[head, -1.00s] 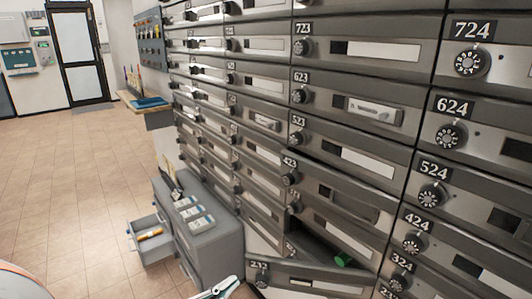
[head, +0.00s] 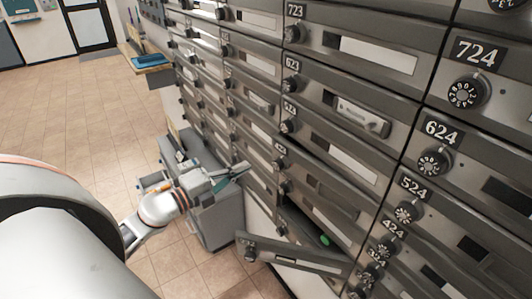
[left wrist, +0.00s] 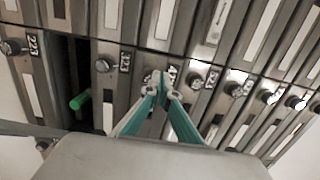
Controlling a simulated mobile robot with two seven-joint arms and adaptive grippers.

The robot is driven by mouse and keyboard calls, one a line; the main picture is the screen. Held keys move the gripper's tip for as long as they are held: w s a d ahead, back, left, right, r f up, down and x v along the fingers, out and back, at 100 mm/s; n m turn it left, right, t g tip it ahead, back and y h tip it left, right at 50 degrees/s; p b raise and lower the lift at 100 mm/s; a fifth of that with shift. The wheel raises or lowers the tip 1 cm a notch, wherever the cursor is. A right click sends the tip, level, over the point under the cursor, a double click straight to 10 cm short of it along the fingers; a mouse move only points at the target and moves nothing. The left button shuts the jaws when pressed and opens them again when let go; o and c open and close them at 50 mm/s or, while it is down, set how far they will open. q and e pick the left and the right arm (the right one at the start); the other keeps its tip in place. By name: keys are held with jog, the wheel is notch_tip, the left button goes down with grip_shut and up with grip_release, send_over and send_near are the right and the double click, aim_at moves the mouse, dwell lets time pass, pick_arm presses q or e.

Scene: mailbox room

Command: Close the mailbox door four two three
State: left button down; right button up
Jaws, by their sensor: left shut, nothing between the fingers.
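The mailbox door labelled 423 (head: 300,172) is in the middle of the grey mailbox wall in the head view. It looks close to the wall; I cannot tell whether it is slightly ajar. Below it, a lower door (head: 300,256) stands swung outward, with a dark compartment and a green item (head: 325,240) inside. My left gripper (head: 238,170) has teal fingers, shut and empty, to the left of door 423. In the left wrist view the fingertips (left wrist: 160,82) meet before the mailbox fronts and partly cover a number label. My right gripper is not in view.
A grey cabinet (head: 218,222) stands on the floor below my left gripper, close to the mailbox wall. A wooden shelf with a blue tray (head: 150,60) is at the back left. The tiled floor (head: 75,110) at the left is open.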

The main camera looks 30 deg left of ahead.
aim_at(273, 151)
pick_arm(q)
jog(key=p+x, duration=0.1)
jog(key=x, duration=0.8)
jog(key=shift+w, duration=0.1)
jog(key=w, duration=0.1)
jog(key=w+h+b, duration=0.1)
jog(key=w+d+m+b, duration=0.1)
jog(key=shift+w+f+g+h, duration=0.15)
jog(key=shift+w+g+h, duration=0.15)
jog(key=shift+h, duration=0.1)
jog(key=shift+r, duration=0.3)
jog(key=shift+a+r, duration=0.1)
